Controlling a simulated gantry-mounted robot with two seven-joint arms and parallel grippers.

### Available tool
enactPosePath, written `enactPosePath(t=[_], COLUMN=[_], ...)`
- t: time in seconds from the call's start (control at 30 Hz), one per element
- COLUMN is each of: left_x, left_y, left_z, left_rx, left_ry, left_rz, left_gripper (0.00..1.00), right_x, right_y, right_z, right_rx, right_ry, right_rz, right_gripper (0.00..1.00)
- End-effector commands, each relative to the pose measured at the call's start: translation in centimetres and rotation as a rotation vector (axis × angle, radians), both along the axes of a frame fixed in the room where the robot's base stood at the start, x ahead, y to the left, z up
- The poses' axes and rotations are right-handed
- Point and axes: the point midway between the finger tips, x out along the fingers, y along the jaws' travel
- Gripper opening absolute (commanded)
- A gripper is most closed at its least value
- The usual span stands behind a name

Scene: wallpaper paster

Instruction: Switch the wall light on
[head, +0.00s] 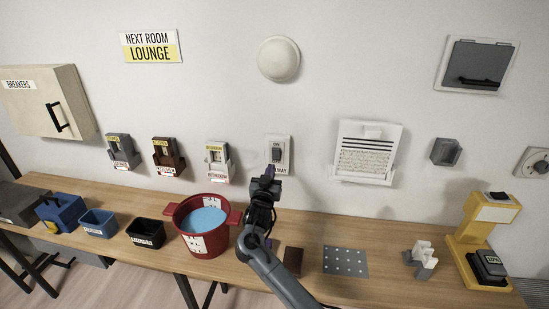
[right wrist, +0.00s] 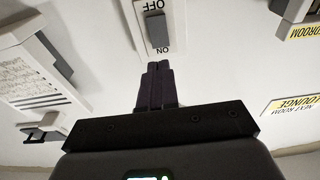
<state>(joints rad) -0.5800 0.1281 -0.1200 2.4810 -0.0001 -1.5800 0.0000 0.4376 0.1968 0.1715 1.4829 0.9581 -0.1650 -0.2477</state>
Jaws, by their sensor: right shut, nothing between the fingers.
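The wall light (head: 278,60) is a pale round dome high on the wall; it shows no clear glow. Below it is a light switch (head: 277,153), a white plate with a dark grey rocker, marked ON at its upper end. In the right wrist view the switch (right wrist: 157,30) appears upside down, with OFF at the top and ON at the bottom. My left gripper is out of view.
A red bucket (head: 190,243) with blue contents stands on the wooden table (head: 390,225) left of my right arm. A yellow device (head: 480,235) stands far right.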

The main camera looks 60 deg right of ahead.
Motion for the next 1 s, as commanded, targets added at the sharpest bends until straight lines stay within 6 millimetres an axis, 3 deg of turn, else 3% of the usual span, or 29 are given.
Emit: enactPosePath(t=[0.2,0.4,0.6,1.0], left_x=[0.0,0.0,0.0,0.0], left_y=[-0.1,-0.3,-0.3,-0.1], left_z=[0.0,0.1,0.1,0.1], left_rx=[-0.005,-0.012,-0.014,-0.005], left_ry=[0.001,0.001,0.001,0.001], left_rz=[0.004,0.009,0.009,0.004], left_gripper=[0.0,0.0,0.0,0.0], right_x=[1.5,2.5,2.9,3.0], right_y=[-3.7,-5.9,-7.0,-7.1], right_z=[0.7,1.0,1.1,1.1], right_rx=[-0.001,0.0,0.0,0.001], right_ry=[0.0,0.001,-0.001,-0.001], right_rz=[-0.002,-0.001,0.0,0.0], right_gripper=[0.0,0.0,0.0,0.0])
